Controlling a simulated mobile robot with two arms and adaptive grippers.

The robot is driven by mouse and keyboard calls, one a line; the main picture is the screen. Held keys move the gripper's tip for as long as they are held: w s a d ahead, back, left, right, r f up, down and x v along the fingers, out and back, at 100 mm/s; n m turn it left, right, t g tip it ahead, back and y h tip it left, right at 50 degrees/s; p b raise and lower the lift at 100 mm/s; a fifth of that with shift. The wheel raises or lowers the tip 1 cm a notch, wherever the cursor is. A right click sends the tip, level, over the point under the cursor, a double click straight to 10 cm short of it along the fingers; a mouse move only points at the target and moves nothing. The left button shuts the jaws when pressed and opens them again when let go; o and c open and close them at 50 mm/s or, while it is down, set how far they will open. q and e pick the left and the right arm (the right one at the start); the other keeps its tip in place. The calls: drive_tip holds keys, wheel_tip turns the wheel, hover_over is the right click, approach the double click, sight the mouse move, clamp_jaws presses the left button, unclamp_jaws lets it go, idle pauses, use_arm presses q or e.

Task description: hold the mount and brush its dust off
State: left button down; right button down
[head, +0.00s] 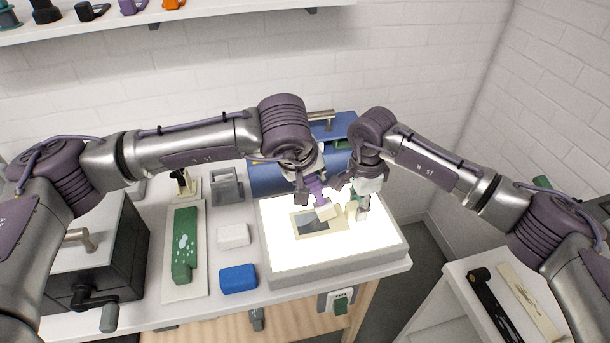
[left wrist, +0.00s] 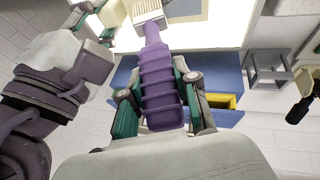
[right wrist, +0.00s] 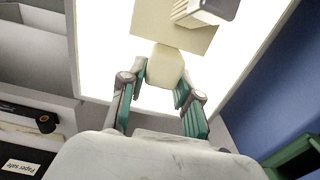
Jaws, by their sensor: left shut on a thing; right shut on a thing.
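The mount (head: 304,229) is a cream card with a dark film window, flat over the glowing light box (head: 277,262). I cannot tell whether it touches the surface. My right gripper (head: 358,207) is shut on the mount's cream tab, which shows between its fingers in the right wrist view (right wrist: 165,66). My left gripper (head: 318,189) is shut on the purple ribbed handle of the brush (left wrist: 160,85). The brush's pale head (head: 327,212) is over the mount near the window's right side; whether its bristles touch is unclear. The fingers partly hide the mount's right end.
A blue box (head: 268,180) stands behind the light box. Left of it are a blue block (head: 238,279), a white block (head: 233,236), a grey holder (head: 226,186) and a green item on a board (head: 183,245). A side table (head: 470,295) stands at right, past a gap.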

use_arm(q)
drive_tip(key=shift+d, duration=0.2)
drive_tip(key=shift+a, duration=0.1)
drive_tip(key=shift+s+a, duration=0.2)
drive_tip(key=shift+a, duration=0.4)
drive_tip(key=shift+a, duration=0.15)
drive_tip(key=shift+s+a, duration=0.1)
drive_tip(key=shift+a, duration=0.1)
drive_tip(key=shift+s+a, duration=0.1)
drive_tip(key=shift+a, duration=0.2)
drive_tip(key=shift+s+a, duration=0.2)
drive_tip(key=shift+a, duration=0.35)
drive_tip(key=shift+a, duration=0.15)
